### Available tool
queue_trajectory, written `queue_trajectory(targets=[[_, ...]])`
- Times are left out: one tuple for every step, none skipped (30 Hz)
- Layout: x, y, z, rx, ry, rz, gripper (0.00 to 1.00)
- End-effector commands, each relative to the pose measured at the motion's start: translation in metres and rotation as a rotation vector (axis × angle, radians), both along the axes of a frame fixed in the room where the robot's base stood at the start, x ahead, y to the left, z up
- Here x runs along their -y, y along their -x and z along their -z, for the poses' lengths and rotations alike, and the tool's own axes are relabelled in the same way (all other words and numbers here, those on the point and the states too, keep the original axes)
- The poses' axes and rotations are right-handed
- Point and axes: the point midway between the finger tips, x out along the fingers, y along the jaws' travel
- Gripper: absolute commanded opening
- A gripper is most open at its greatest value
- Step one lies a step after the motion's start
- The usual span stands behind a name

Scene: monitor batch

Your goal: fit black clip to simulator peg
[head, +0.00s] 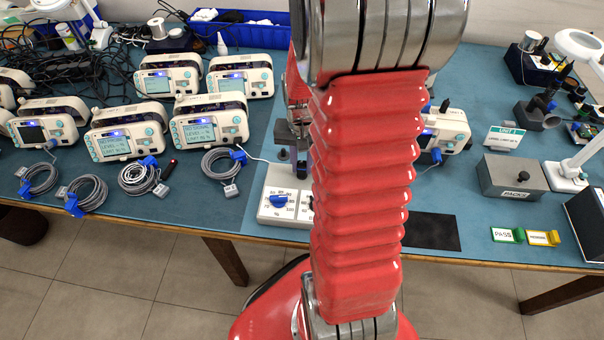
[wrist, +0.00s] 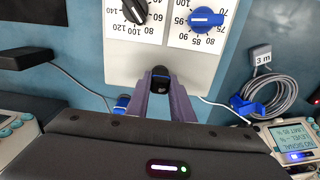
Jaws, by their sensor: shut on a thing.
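The simulator is a white box (wrist: 135,70) with dials; its lower edge in the wrist view lies just beyond my fingertips. It also shows in the head view (head: 268,215), partly behind my arm. My gripper (wrist: 162,80) is shut on a small black piece, which I take to be the black clip (wrist: 162,73). The clip overlaps the simulator's edge in the picture; I cannot tell whether it touches. A white cable (wrist: 222,106) runs to the right from beside the fingers. I cannot make out the peg. In the head view my arm hides most of the gripper area.
Several monitors (head: 210,125) and coiled grey cables (head: 87,193) fill the left bench. A coil with a blue clip (wrist: 248,107) lies right in the wrist view. Right of my arm are a monitor (head: 452,130), a dark mat (head: 432,232) and a grey PACKS box (head: 512,178).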

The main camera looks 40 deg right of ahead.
Motion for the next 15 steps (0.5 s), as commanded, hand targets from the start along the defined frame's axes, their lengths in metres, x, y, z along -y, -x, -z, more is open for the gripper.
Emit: queue_trajectory(targets=[[-0.0002, 0.0003, 0.0005, -0.001, -0.001, 0.000, 0.00], [-0.0002, 0.0003, 0.0006, -0.001, -0.001, 0.000, 0.00], [-0.0001, 0.0001, 0.0008, -0.001, -0.001, 0.000, 0.00], [-0.0001, 0.0001, 0.0009, -0.001, -0.001, 0.000, 0.00], [-0.0001, 0.0001, 0.0008, -0.001, -0.001, 0.000, 0.23], [-0.0001, 0.0001, 0.0008, 0.000, 0.000, 0.000, 0.26], [-0.0001, 0.0001, 0.0008, -0.001, -0.001, 0.000, 0.28], [-0.0001, 0.0001, 0.0007, 0.000, 0.000, 0.000, 0.30], [-0.0001, 0.0001, 0.0007, 0.000, 0.000, 0.000, 0.33], [-0.0001, 0.0001, 0.0007, 0.000, 0.000, 0.000, 0.35], [-0.0001, 0.0001, 0.0007, 0.000, 0.000, 0.000, 0.37], [-0.0001, 0.0001, 0.0007, 0.000, 0.000, 0.000, 0.40], [-0.0001, 0.0001, 0.0007, 0.000, 0.000, 0.000, 0.42], [-0.0001, 0.0001, 0.0006, 0.000, 0.000, 0.000, 0.43], [-0.0001, 0.0001, 0.0006, 0.000, 0.000, 0.000, 0.43]])
